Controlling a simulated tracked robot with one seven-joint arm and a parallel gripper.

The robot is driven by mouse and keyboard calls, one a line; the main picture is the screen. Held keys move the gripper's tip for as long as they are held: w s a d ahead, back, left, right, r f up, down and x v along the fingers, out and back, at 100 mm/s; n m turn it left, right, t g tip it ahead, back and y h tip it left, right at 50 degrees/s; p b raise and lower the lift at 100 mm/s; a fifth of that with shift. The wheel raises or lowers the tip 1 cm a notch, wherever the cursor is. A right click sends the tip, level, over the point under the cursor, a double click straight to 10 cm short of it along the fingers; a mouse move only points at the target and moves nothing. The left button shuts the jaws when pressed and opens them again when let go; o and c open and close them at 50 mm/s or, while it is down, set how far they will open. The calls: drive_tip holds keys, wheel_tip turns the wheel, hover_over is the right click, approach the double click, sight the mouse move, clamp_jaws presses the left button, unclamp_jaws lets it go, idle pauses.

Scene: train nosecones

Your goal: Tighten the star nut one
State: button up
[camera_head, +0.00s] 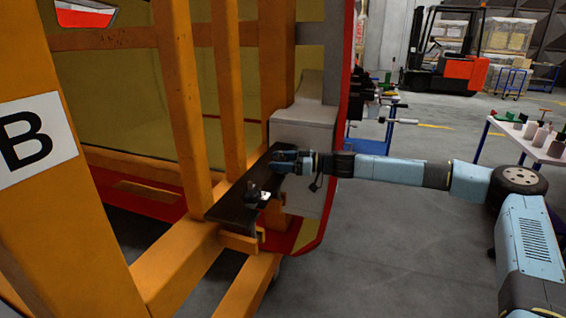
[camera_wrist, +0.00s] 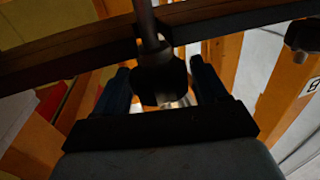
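In the wrist view a dark star nut (camera_wrist: 160,80) sits on an upright rod, between the two fingers of my gripper (camera_wrist: 161,86). The fingers stand close on either side of it; whether they press on it I cannot tell. In the head view my gripper (camera_head: 284,161) is at the far part of a dark clamp plate (camera_head: 236,203) and hides the nut there. A second dark knob with a bright metal part (camera_head: 258,197) sits nearer on the same plate. A dark knob also shows at the right edge of the wrist view (camera_wrist: 304,35). No marking shows which nut is number one.
The orange frame (camera_head: 180,90) with a "B" label (camera_head: 33,142) fills the left, with posts close to my gripper. A grey block (camera_head: 304,132) stands just behind the plate. A table (camera_head: 535,145) with small parts is at right. The floor between is clear.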

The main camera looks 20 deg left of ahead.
drive_tip(key=c, duration=0.7)
drive_tip(key=shift+w+d, duration=0.1)
drive_tip(key=shift+d, duration=0.5)
drive_tip(key=shift+c, duration=0.5)
drive_tip(key=shift+a+t, duration=0.4)
drive_tip(key=shift+a, duration=0.15)
drive_tip(key=m+t, duration=0.2)
drive_tip(key=t, duration=0.1)
drive_tip(key=m+t, duration=0.2)
drive_tip(key=t, duration=0.1)
drive_tip(key=shift+s+m, duration=0.2)
drive_tip(key=shift+m, duration=0.2)
drive_tip(key=shift+m+t+h, duration=0.7)
drive_tip(key=shift+m+t, duration=0.2)
drive_tip(key=shift+t, duration=0.7)
drive_tip(key=shift+w+r+m+t+h, duration=0.1)
drive_tip(key=shift+m+t+h, duration=1.8)
drive_tip(key=shift+t, duration=0.7)
drive_tip(key=shift+m+t+h, duration=1.5)
drive_tip(key=shift+m+h, duration=0.5)
drive_tip(key=shift+w+d+m+t+h, duration=0.1)
drive_tip(key=shift+m+t+h, duration=0.4)
drive_tip(key=shift+m+h, duration=0.45)
